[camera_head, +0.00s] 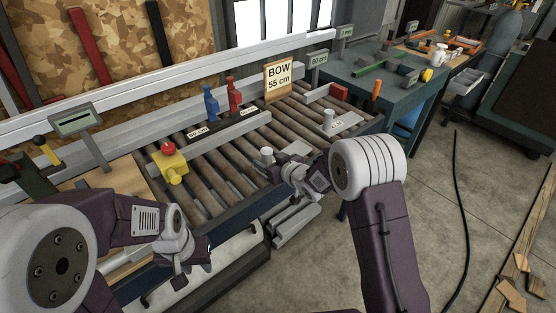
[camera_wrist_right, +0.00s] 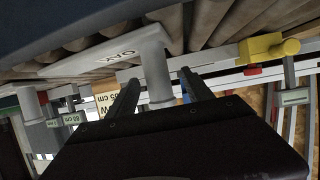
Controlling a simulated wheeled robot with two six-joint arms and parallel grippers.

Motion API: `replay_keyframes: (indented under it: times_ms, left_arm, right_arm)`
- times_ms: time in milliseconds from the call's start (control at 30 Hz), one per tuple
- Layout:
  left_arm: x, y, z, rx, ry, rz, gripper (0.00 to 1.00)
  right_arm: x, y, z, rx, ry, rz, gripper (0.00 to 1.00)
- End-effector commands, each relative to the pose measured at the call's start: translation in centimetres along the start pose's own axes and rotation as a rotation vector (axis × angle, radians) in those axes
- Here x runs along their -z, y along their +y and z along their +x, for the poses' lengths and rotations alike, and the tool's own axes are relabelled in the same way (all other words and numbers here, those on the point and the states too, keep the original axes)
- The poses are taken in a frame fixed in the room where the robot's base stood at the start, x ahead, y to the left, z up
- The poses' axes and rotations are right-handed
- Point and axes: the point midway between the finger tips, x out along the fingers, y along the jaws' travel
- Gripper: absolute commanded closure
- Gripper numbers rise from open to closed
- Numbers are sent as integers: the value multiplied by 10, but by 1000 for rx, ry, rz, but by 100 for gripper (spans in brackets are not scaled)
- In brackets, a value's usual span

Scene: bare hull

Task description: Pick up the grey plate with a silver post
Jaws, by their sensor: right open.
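A grey plate (camera_wrist_right: 105,52) with a silver post (camera_wrist_right: 158,75) shows in the right wrist view, with dark lettering on the plate. The post stands between the two fingers of my open right gripper (camera_wrist_right: 160,88); I cannot tell whether they touch it. In the head view this post (camera_head: 267,156) is beside my right gripper (camera_head: 282,166) at the roller conveyor's near edge, and the arm partly hides the plate. A second grey plate (camera_head: 346,123) with a silver post (camera_head: 328,118) lies further right on the rollers. My left gripper (camera_head: 184,277) hangs low at the left; its fingers are unclear.
A green bench (camera_head: 385,85) stands beyond.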

Motion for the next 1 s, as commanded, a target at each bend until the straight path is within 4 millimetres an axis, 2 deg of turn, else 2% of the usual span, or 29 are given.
replay_keyframes:
  times_ms: [133, 300, 400, 633, 667, 800, 867, 1000]
  left_arm:
    - [0, 0, -1, 0, 0, 0, 64]
    - [0, 0, -2, 0, 0, 0, 64]
    - [0, 0, -2, 0, 0, 0, 64]
    - [0, 0, -2, 0, 0, 0, 64]
    - [0, 0, -2, 0, 0, 0, 64]
    - [0, 0, -2, 0, 0, 0, 64]
    - [0, 0, -2, 0, 0, 0, 64]
    - [0, 0, -2, 0, 0, 0, 64]
  right_arm:
    - [0, 0, 8, 0, 0, 0, 41]
    - [1, 0, 40, 0, 0, 0, 41]
    - [1, 0, 50, 0, 0, 0, 41]
    - [1, 1, 52, -1, 0, 1, 41]
    - [1, 1, 52, -1, 0, 1, 46]
    - [1, 1, 52, -1, 0, 1, 85]
    - [1, 1, 52, -1, 0, 1, 100]
    - [2, 1, 52, -1, 2, 0, 100]
